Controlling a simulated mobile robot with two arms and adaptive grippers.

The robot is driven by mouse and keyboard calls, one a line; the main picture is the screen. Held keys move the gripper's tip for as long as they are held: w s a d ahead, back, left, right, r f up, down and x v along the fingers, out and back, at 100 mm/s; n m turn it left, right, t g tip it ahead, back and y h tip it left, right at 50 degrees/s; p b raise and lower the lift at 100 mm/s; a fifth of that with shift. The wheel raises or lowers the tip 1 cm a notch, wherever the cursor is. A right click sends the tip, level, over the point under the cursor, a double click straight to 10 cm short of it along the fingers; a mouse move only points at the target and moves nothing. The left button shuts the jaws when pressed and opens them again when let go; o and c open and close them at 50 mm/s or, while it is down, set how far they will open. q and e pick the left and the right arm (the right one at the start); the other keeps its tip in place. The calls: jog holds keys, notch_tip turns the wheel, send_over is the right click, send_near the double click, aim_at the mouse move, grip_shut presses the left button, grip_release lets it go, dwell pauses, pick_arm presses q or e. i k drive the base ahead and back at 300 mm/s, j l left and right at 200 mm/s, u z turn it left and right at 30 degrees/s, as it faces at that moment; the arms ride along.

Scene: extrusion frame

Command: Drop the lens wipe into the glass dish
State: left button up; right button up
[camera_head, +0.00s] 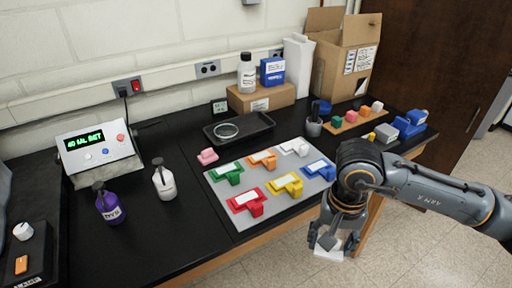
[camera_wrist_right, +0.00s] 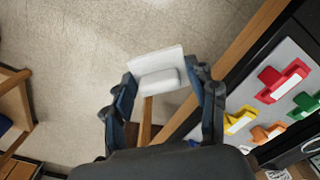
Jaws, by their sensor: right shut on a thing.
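My right gripper (camera_head: 331,236) is shut on a white lens wipe (camera_head: 331,252), held out past the bench's front edge, over the floor. In the right wrist view the lens wipe (camera_wrist_right: 157,62) sits between the two fingers of the same gripper (camera_wrist_right: 165,90). A round clear glass dish (camera_head: 226,130) rests in a black tray (camera_head: 245,136) at the back middle of the bench, far to the left of the gripper. My left gripper is not in view.
A grey board (camera_head: 243,219) with several coloured blocks lies between my right gripper and the tray. A white bottle (camera_head: 164,182) and a purple bottle (camera_head: 108,204) stand at left. A cardboard box (camera_head: 257,98) stands behind the tray, with a white bottle (camera_head: 247,72) on it.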

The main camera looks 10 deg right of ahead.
aim_at(226, 133)
jog(key=i+l+u, duration=0.15)
jog(key=u, duration=0.8)
jog(key=i+l+u, duration=0.15)
jog(key=l, duration=0.35)
jog(key=i+l+u, duration=0.2)
jog(key=l, duration=0.25)
jog(key=i+l+u, duration=0.15)
jog(key=l, duration=0.4)
jog(key=l+u, duration=0.15)
jog(key=l, duration=0.35)
